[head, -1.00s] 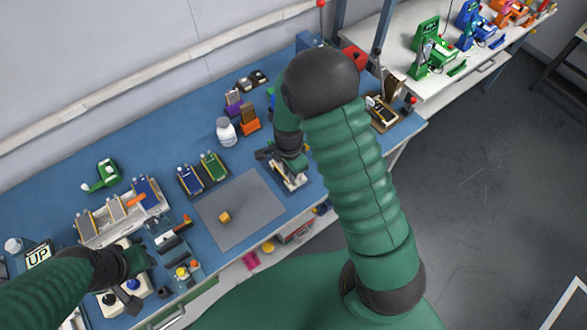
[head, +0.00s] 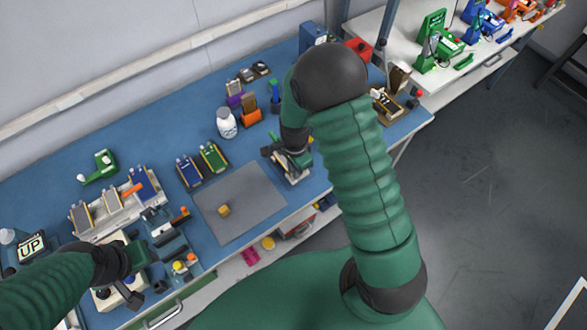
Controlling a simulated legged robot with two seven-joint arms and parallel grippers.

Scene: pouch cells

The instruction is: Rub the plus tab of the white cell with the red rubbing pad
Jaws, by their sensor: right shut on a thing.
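My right gripper (head: 284,159) is at the front of the blue bench, right of the grey mat, seen from above and partly behind my own arm. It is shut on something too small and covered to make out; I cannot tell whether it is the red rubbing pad. A pale flat thing (head: 294,177), perhaps the white cell in a holder, shows just below the gripper. I cannot tell whether they touch. The plus tab cannot be made out. My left gripper (head: 140,278) is over the bench's left front, its fingers too unclear to judge.
The grey mat (head: 255,205) bears a small yellow-orange block (head: 224,211). A blue cell (head: 189,171) and a green cell (head: 213,158) lie behind it. A white bottle (head: 227,123) stands farther back. A rack of cells (head: 113,208) is at left. A red box (head: 358,48) stands at the back.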

